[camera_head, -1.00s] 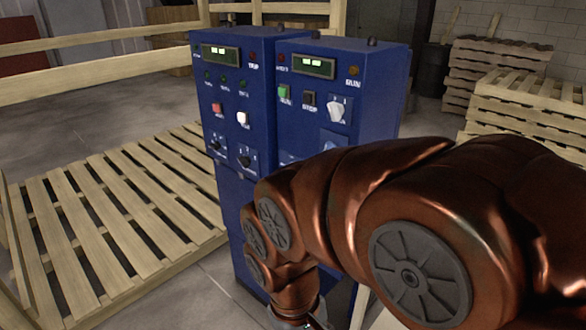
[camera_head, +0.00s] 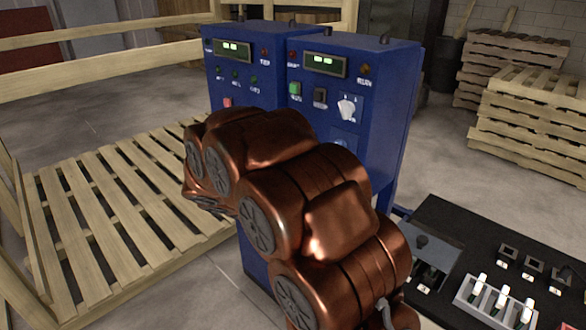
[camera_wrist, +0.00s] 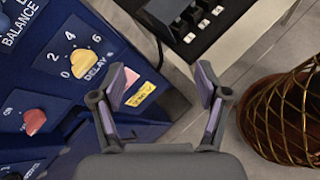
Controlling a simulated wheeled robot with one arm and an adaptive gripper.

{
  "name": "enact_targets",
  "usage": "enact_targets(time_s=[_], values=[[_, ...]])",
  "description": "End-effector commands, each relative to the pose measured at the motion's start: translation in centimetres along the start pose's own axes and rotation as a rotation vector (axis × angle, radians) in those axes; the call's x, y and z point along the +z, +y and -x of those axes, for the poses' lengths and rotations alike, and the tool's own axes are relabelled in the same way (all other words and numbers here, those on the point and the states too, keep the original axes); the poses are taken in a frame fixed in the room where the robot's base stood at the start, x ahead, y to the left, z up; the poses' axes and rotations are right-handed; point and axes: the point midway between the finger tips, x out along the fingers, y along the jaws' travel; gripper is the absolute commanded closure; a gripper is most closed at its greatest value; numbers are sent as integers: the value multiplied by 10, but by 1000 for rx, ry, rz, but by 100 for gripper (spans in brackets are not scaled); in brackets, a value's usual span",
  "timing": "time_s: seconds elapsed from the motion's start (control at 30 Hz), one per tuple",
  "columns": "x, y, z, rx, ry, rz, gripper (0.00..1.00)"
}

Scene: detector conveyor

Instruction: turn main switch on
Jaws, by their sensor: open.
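Two blue control cabinets stand side by side in the head view, the left cabinet (camera_head: 238,92) and the right cabinet (camera_head: 383,112); my arm hides their lower parts. The wrist view shows a blue panel (camera_wrist: 57,85) close up, with a red knob (camera_wrist: 34,121) beside small white lettering that may read "ON". I cannot tell for sure which control is the main switch. A pale yellow DELAY knob (camera_wrist: 82,62) sits above the red one. My gripper (camera_wrist: 165,88) is open and empty, to the right of both knobs and apart from them.
A black control table (camera_head: 456,218) with several switches stands at the lower right; its edge also shows in the wrist view (camera_wrist: 220,32). A wooden pallet (camera_head: 110,215) lies left of the cabinets. Stacked pallets (camera_head: 530,122) stand at the back right.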

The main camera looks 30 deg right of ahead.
Motion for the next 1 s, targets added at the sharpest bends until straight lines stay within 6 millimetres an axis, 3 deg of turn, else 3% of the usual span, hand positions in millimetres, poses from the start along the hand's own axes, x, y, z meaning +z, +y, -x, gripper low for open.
enact_targets(time_s=[0.2, 0.5, 0.73, 1.0], values=[[-32, 66, 3, 176, -126, 171, 25], [-90, 144, 22, 410, -296, 384, 25], [-125, 174, 37, 525, -382, 485, 25], [-130, 188, 34, 555, -403, 506, 25]])
